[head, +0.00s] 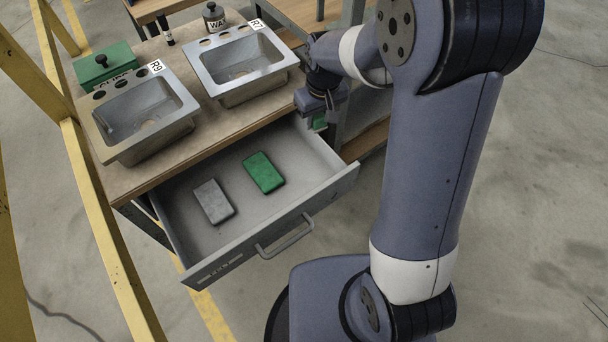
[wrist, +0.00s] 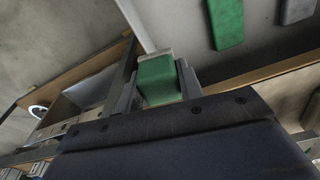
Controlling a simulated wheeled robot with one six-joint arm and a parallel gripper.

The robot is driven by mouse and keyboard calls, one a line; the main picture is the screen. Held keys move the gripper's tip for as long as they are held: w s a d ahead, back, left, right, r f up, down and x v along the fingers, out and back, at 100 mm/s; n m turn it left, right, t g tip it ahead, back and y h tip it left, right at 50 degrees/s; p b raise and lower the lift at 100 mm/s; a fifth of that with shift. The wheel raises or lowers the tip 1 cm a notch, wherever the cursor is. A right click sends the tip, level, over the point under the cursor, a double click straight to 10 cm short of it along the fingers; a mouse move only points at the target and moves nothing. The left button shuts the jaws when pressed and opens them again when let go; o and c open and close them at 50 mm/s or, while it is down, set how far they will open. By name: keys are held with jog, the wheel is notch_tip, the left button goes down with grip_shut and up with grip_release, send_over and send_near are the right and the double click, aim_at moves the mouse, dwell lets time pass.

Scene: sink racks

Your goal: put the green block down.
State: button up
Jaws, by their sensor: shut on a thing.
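My gripper (head: 317,112) is at the right rear corner of the open drawer (head: 228,235), beside the wooden worktop's edge. It is shut on a green block (head: 320,121), which shows only in part in the head view. In the wrist view, the held green block (wrist: 157,80) sits between the two fingers of my gripper (wrist: 160,72). A second green block (head: 264,172) lies flat on the drawer floor, and it also shows in the wrist view (wrist: 226,22).
A grey block (head: 213,201) lies left of the green one in the drawer. Two metal sinks, R9 (head: 145,115) and R7 (head: 242,63), stand on the worktop (head: 195,120). A green box (head: 104,66) is behind R9. The drawer floor has bare room around its blocks.

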jog(key=a+f+n+b, duration=0.1)
jog(key=a+b, duration=0.2)
jog(key=b, duration=0.3)
send_over(303, 166)
notch_tip(303, 166, down, 6)
jog(key=shift+n, duration=0.3)
jog(key=f+b, duration=0.1)
jog(key=f, duration=0.4)
jog(key=f+b, duration=0.1)
jog(key=f, duration=0.4)
jog(key=shift+s+d+f, duration=0.15)
jog(key=shift+s+f, duration=0.05)
jog(key=shift+f, duration=0.05)
jog(key=shift+f, duration=0.2)
jog(key=o, duration=0.9)
jog(key=shift+r, duration=0.15)
